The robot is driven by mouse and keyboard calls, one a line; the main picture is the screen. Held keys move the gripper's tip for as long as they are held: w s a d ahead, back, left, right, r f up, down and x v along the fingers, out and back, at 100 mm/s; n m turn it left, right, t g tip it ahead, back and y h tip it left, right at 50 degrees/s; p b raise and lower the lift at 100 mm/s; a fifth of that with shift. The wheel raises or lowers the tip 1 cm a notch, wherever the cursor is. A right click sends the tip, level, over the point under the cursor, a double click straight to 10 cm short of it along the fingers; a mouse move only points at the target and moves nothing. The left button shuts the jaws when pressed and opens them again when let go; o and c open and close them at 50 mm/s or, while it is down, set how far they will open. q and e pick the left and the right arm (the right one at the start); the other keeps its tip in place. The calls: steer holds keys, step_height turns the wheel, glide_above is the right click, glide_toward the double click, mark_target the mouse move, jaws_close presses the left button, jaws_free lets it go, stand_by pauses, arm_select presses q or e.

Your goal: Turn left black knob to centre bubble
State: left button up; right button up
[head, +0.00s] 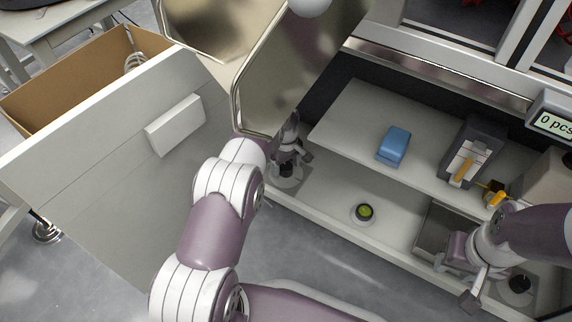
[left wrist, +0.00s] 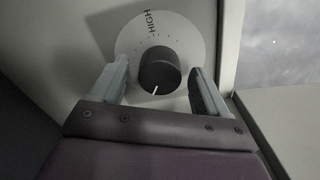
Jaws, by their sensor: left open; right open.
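The left black knob (left wrist: 160,72) sits on a round white dial plate (left wrist: 185,38) marked HIGH in the left wrist view. Its white pointer line faces the bottom of that picture. My left gripper (left wrist: 160,84) is open, with one finger on each side of the knob; small gaps seem to remain. In the head view my left gripper (head: 290,160) is over the dial and mostly hides the knob. The round bubble level (head: 363,212), with a green-yellow face, lies on the pale ledge; its bubble is too small to place. My right gripper (head: 458,282) is open at the lower right.
Another black knob (head: 520,284) is at the far right, beside my right arm. A blue block (head: 394,146) and a dark dispenser (head: 470,150) stand on the raised shelf (head: 345,118). A metal bin (head: 432,232) is near my right gripper. The ledge around the level is clear.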

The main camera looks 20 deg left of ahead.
mark_target(286, 166)
arm_select(q)
step_height(286, 166, up, 8)
steer(key=p, duration=0.4)
steer(key=shift+f+p, duration=0.2)
steer(key=shift+p, duration=0.15)
steer(key=shift+f, duration=0.1)
